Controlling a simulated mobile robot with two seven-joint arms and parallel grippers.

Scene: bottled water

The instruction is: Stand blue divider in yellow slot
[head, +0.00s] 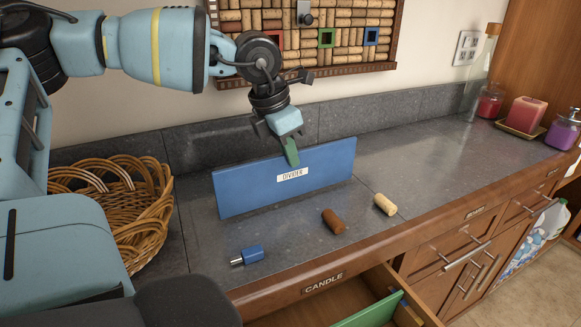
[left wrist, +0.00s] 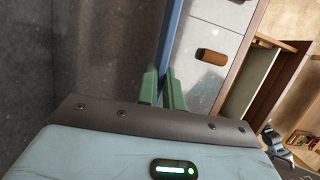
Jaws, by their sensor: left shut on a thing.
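The blue divider (head: 245,190), a long flat panel with a white "DIVIDER" label, stands upright on its long edge on the grey countertop. My left gripper (head: 291,153) is shut on its top edge near the middle, with one green finger showing in front of the panel. In the left wrist view, the divider (left wrist: 172,38) is a thin blue strip between the green fingers of my left gripper (left wrist: 163,88). My right gripper is in neither view. I see no yellow slot in either view.
An open drawer (head: 412,308) below the counter edge holds a green panel (head: 368,314). A blue USB-like stick (head: 252,254), a brown cork (head: 333,221) and a pale cork (head: 384,204) lie in front of the divider. A wicker basket (head: 150,225) stands left.

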